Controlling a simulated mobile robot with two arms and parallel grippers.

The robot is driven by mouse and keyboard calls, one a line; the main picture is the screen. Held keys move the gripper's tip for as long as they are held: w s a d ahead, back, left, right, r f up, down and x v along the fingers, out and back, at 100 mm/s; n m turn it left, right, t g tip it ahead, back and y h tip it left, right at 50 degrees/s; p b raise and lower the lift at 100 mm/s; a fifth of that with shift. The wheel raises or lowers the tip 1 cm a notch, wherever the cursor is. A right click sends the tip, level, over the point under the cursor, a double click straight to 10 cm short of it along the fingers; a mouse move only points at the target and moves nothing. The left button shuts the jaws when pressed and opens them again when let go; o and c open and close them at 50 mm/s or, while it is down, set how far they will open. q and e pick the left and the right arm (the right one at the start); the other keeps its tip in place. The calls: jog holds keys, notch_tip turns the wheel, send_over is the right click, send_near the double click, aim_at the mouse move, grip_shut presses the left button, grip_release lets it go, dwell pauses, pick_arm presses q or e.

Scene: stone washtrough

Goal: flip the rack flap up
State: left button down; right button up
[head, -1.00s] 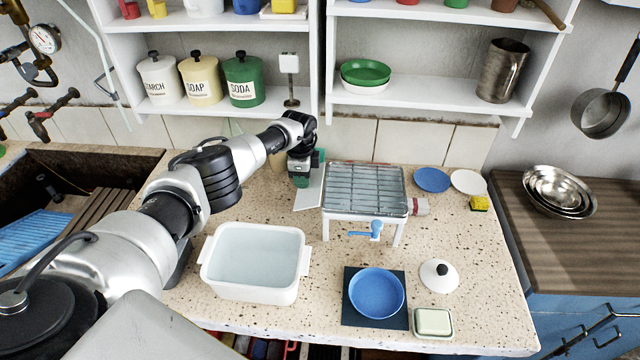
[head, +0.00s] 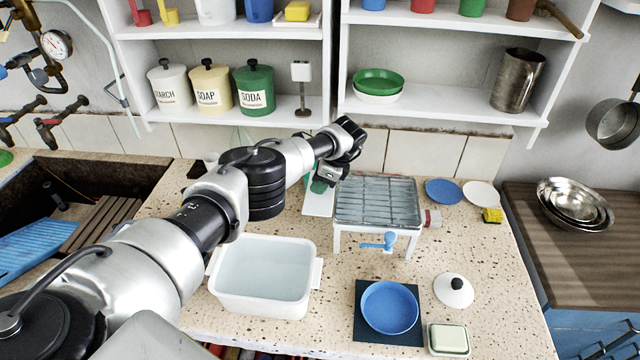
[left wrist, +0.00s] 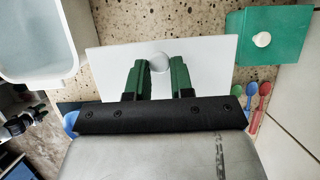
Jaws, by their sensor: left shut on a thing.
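The rack (head: 377,203) is a metal grid on white legs on the speckled counter. Its white flap (head: 317,205) extends from the rack's left side, partly hidden by my left gripper. In the left wrist view the flap (left wrist: 112,62) is a white panel with a round pale knob (left wrist: 160,59). My left gripper (head: 322,184) is at the flap; in the left wrist view its green-tipped fingers (left wrist: 159,66) are shut on the knob. The flap's exact tilt is hard to tell. My right gripper is not in view.
A white water basin (head: 263,310) stands in front of the flap. A blue crank handle (head: 379,243) is at the rack's front. A green thing with a white knob (left wrist: 240,38) and several spoons (left wrist: 258,100) lie beyond the flap. Shelves (head: 430,115) hang above.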

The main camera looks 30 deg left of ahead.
pick_arm(q)
jog(key=shift+w+a+r, duration=0.1)
jog(key=shift+a+r, duration=0.15)
jog(key=shift+a, duration=0.05)
jog(key=c, duration=1.2)
grip_release()
jog(key=shift+w, duration=0.1)
jog(key=shift+o, duration=1.1)
jog(key=shift+w+f, duration=0.1)
jog(key=shift+a+f, duration=0.1)
jog(key=shift+r, duration=0.2)
jog(key=b+v, duration=0.2)
jog(key=v, duration=0.8)
jog(key=shift+w+d+b, duration=0.2)
jog(key=shift+w+b, duration=0.1)
jog(key=shift+w, duration=0.1)
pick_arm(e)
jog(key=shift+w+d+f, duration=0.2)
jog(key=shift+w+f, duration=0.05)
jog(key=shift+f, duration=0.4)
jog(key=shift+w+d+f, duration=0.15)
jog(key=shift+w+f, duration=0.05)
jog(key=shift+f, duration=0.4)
